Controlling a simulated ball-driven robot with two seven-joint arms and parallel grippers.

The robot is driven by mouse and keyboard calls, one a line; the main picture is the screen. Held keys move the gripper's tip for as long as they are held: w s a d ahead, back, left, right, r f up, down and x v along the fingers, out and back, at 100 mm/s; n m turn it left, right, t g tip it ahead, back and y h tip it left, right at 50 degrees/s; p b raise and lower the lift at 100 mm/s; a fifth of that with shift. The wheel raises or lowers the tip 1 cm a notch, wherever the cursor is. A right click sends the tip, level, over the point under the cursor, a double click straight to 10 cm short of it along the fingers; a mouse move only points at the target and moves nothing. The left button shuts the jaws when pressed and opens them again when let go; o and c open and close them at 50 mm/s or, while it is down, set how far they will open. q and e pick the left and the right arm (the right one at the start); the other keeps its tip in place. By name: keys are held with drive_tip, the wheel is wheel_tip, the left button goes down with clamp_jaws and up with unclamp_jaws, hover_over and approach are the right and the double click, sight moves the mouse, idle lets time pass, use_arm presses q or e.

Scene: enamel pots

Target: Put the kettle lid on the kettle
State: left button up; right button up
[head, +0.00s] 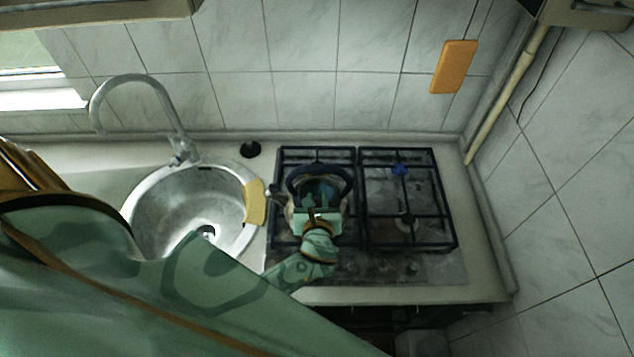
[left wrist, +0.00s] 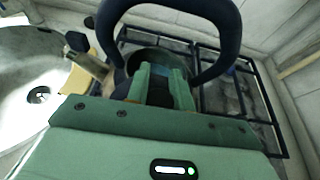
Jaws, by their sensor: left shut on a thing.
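The kettle (head: 320,170) stands on the left part of the hob, its dark blue handle arched over the top and its spout pointing left. In the left wrist view its handle (left wrist: 228,42) loops close ahead, with a dark round opening below it. My left gripper (head: 318,212) is at the near side of the kettle, its fingers reaching under the handle at the opening. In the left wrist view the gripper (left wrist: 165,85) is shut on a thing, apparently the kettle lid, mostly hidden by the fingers. I cannot tell whether the lid touches the rim. My right gripper is not in view.
A round metal sink (head: 165,215) with a tall tap (head: 165,100) is on the left. A yellow cloth or sponge (head: 255,203) lies on its right rim. A small black round thing (head: 250,149) is behind. Tiled walls bound the back and right.

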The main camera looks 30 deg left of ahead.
use_arm(q)
drive_tip(key=r+b+x, duration=0.1)
drive_tip(key=b+x, duration=0.1)
drive_tip(key=x, duration=0.5)
drive_tip(key=shift+w+a+r, duration=0.15)
drive_tip(key=shift+w+a, duration=0.2)
drive_tip(key=shift+w, duration=0.3)
drive_tip(key=o, duration=1)
drive_tip(key=shift+s, duration=0.1)
drive_tip(key=p+v, duration=0.1)
drive_tip(key=v, duration=1.5)
drive_tip(key=shift+s+d, duration=0.1)
drive_tip(key=shift+s, duration=0.05)
